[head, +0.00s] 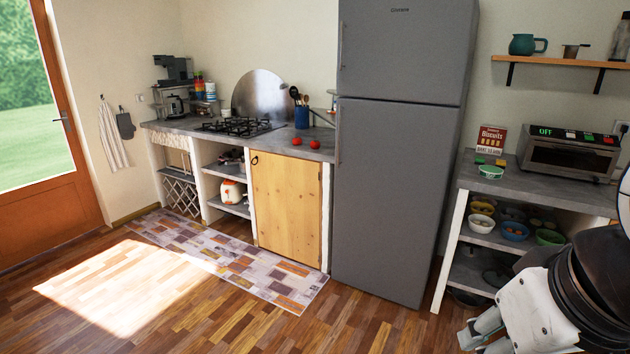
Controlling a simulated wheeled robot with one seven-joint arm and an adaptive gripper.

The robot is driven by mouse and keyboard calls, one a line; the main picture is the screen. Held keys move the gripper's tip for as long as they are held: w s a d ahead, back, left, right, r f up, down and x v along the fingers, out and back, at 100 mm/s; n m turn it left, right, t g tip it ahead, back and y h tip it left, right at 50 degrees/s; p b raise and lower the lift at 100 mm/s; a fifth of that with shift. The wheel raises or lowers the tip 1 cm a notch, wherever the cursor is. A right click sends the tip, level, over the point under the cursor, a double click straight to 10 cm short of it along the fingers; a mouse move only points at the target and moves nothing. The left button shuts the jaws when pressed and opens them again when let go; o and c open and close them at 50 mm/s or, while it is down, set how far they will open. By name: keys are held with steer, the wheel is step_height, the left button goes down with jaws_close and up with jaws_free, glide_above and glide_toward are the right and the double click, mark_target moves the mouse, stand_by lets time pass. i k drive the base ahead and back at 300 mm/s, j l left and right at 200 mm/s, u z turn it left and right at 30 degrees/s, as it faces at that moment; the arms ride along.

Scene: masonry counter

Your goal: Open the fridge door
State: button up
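The tall grey fridge (393,190) stands in the middle of the head view against the back wall. It has a short upper door (405,50) and a longer lower door (385,200), and both look shut. Thin vertical handles run along the left edges of the doors, the upper handle (340,45) and the lower handle (338,138). My gripper (480,338) is low at the bottom right, in front of the right counter and well apart from the fridge. Its fingers are partly cut off by the frame edge, so I cannot tell their opening.
A left counter (180,123) holds a gas hob (240,126), utensils and two red tomatoes (314,144). A right counter (530,187) holds a toaster oven (568,155), with bowls on its shelves. A patterned rug (240,262) lies left of the fridge. The wooden floor (370,325) before it is clear.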

mark_target(392, 159)
steer(key=i+z, duration=0.1)
steer(key=i, duration=0.65)
steer(key=i+z, duration=0.1)
steer(key=i, duration=0.6)
steer(key=i+j, duration=0.15)
steer(key=i, duration=0.6)
steer(key=i+j+z, duration=0.15)
steer(key=i, duration=0.6)
